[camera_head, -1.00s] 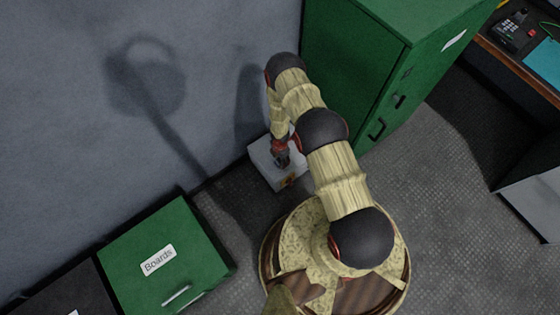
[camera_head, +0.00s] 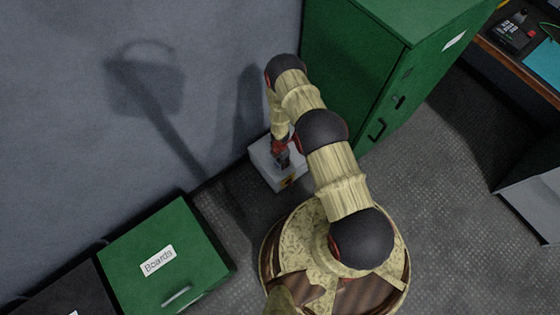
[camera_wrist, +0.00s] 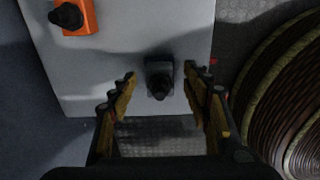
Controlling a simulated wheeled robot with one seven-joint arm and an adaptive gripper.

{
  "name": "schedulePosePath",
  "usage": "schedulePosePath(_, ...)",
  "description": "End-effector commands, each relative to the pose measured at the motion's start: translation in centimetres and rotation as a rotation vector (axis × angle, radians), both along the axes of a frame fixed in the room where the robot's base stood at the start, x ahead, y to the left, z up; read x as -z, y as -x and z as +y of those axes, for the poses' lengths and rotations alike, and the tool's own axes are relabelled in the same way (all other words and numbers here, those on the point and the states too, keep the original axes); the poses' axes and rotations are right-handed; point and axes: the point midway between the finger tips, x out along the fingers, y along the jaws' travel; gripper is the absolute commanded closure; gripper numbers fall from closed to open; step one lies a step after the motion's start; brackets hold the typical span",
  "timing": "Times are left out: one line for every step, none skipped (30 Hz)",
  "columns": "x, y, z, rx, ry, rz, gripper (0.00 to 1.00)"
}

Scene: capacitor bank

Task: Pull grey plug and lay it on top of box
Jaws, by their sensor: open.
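The light grey box (camera_head: 262,161) stands on the floor against the wall in the head view, partly hidden by my arm. Its top (camera_wrist: 110,55) fills much of the wrist view. A dark grey plug (camera_wrist: 159,78) stands on the box near its edge. An orange part with a black knob (camera_wrist: 76,15) is on the box at the upper left. My gripper (camera_wrist: 160,82) is open, with one fingertip on each side of the plug and a visible gap on both sides. In the head view my gripper (camera_head: 282,158) is over the box, its fingers too small to make out.
A tall green cabinet (camera_head: 345,75) stands right of the box. A green drawer box labelled Boards (camera_head: 165,250) stands at the lower left. A desk with a phone (camera_head: 515,35) is at the far right. Open floor (camera_head: 430,200) lies between cabinet and desk.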

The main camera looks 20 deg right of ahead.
Motion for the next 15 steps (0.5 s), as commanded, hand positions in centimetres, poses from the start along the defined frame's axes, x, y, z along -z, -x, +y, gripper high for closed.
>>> schedulePosePath(0.0, 0.0, 0.0, 0.0, 0.0, 0.0, 0.52)
schedulePosePath(0.0, -0.01, 0.0, 0.0, 0.0, 0.0, 0.52)
schedulePosePath(0.0, -0.01, 0.0, 0.0, 0.0, 0.0, 0.54)
schedulePosePath(0.0, 0.0, 0.0, 0.0, 0.0, 0.0, 0.55)
schedulePosePath(0.0, 0.0, 0.0, 0.0, 0.0, 0.0, 0.57)
schedulePosePath(0.0, 0.0, 0.0, 0.0, 0.0, 0.0, 0.59)
schedulePosePath(0.0, -0.01, 0.0, 0.0, 0.0, 0.0, 0.61)
schedulePosePath(0.0, -0.01, 0.0, 0.0, 0.0, 0.0, 0.63)
schedulePosePath(0.0, -0.01, 0.0, 0.0, 0.0, 0.0, 0.65)
schedulePosePath(0.0, -0.01, 0.0, 0.0, 0.0, 0.0, 0.67)
schedulePosePath(0.0, -0.01, 0.0, 0.0, 0.0, 0.0, 0.69)
schedulePosePath(0.0, -0.01, 0.0, 0.0, 0.0, 0.0, 0.71)
schedulePosePath(0.0, -0.01, 0.0, 0.0, 0.0, 0.0, 0.73)
schedulePosePath(0.0, 0.0, 0.0, 0.0, 0.0, 0.0, 0.74)
schedulePosePath(0.0, 0.0, 0.0, 0.0, 0.0, 0.0, 0.77)
